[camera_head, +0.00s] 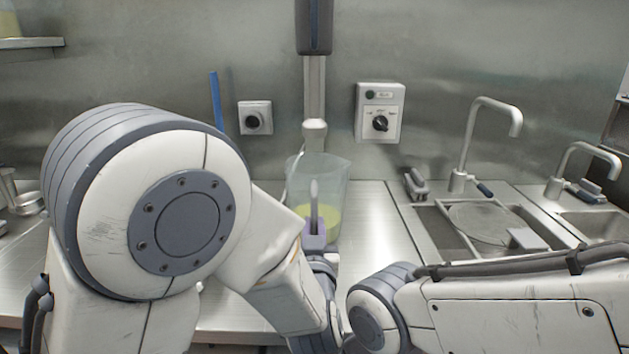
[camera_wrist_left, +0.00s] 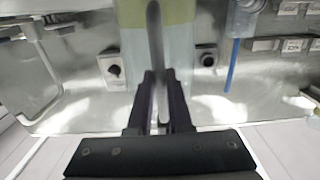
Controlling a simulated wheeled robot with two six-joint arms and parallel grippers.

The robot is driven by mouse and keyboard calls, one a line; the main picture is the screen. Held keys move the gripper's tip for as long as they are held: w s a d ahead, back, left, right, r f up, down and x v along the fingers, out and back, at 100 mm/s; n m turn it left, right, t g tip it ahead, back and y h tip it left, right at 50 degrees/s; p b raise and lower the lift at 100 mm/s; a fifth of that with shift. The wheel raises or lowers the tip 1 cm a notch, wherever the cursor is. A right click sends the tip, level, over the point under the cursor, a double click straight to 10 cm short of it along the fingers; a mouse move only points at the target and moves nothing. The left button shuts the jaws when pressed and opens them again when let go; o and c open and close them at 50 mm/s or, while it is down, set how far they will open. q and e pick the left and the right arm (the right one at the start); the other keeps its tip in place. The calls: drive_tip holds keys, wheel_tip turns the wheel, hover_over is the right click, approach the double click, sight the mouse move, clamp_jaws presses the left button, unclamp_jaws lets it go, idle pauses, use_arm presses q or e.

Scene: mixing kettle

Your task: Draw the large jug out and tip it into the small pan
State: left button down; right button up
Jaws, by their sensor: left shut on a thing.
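The large jug (camera_head: 336,178) is clear, with yellow-green liquid in its lower part, and stands upright on the steel counter at the centre of the head view. My left gripper (camera_head: 314,232) is at its near side, shut on its upright handle (camera_head: 314,192). In the left wrist view, which is upside down, the handle (camera_wrist_left: 154,35) runs between the fingers of the left gripper (camera_wrist_left: 159,78), with the jug (camera_wrist_left: 178,42) behind. I cannot pick out the small pan for certain; metal vessels (camera_head: 26,203) show at the left edge. My right gripper is out of view.
A mixer column (camera_head: 314,88) hangs directly above the jug's mouth. A control box (camera_head: 380,112) and a socket (camera_head: 255,118) are on the back wall. A sink with a tall tap (camera_head: 468,150) is at the right. Bare counter (camera_head: 375,225) lies right of the jug.

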use_arm(q)
drive_tip(key=shift+f+b, duration=0.1)
drive_tip(key=shift+b, duration=0.2)
idle(0.5)
drive_tip(key=c, duration=0.9)
unclamp_jaws()
drive_tip(key=o, duration=0.6)
drive_tip(key=shift+f, duration=0.25)
drive_tip(key=shift+r, duration=0.1)
